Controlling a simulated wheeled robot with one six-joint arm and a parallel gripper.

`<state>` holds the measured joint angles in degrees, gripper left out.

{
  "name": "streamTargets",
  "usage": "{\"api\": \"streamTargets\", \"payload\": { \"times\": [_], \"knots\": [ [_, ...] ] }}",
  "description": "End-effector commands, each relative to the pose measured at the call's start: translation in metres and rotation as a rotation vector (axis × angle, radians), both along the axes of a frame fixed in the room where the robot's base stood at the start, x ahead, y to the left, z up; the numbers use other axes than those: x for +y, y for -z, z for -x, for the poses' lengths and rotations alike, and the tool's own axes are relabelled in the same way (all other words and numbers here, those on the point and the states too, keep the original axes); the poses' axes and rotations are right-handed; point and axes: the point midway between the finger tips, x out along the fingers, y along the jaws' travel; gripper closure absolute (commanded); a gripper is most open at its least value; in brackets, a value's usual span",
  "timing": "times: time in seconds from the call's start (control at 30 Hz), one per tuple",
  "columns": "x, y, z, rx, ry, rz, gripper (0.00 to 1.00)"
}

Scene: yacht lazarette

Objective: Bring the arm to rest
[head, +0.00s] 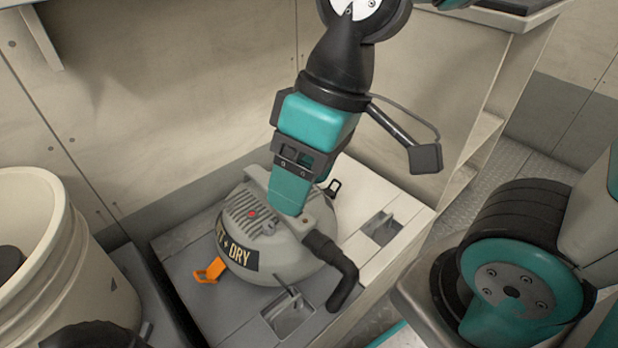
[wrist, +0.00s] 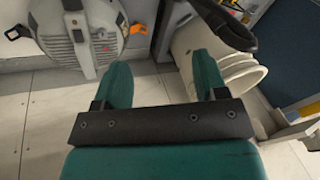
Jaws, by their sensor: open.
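My gripper (head: 290,190) hangs at the end of my arm, in front of the grey wet-and-dry vacuum (head: 285,258) in the head view. From this angle its fingers overlap the top of the vacuum, and I cannot tell from the head view how large the gap is. In the wrist view my gripper (wrist: 162,82) shows two teal fingers spread apart with nothing between them. The vacuum also shows there at the upper left (wrist: 62,25), clear of the fingers.
The vacuum sits on a grey platform (head: 222,320) with recessed pockets and has an orange latch (head: 210,270). A white bucket (head: 45,270) stands at the left; it also shows in the wrist view (wrist: 235,75). A shelf unit (head: 485,130) stands at the right.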

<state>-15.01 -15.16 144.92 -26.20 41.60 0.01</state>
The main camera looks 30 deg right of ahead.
Motion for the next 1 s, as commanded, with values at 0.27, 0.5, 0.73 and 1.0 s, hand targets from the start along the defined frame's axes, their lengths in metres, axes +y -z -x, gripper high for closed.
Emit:
{"api": "streamTargets", "payload": {
  "times": [0.27, 0.5, 0.73, 1.0],
  "knots": [
    [0.001, -0.002, 0.016, -0.005, -0.025, -0.015, 0.34],
    [0.001, -0.008, 0.015, -0.006, -0.024, -0.015, 0.34],
    [0.001, -0.053, 0.015, -0.006, -0.024, -0.015, 0.34],
    [0.001, -0.14, 0.015, -0.006, -0.024, -0.015, 0.34]
  ]
}}
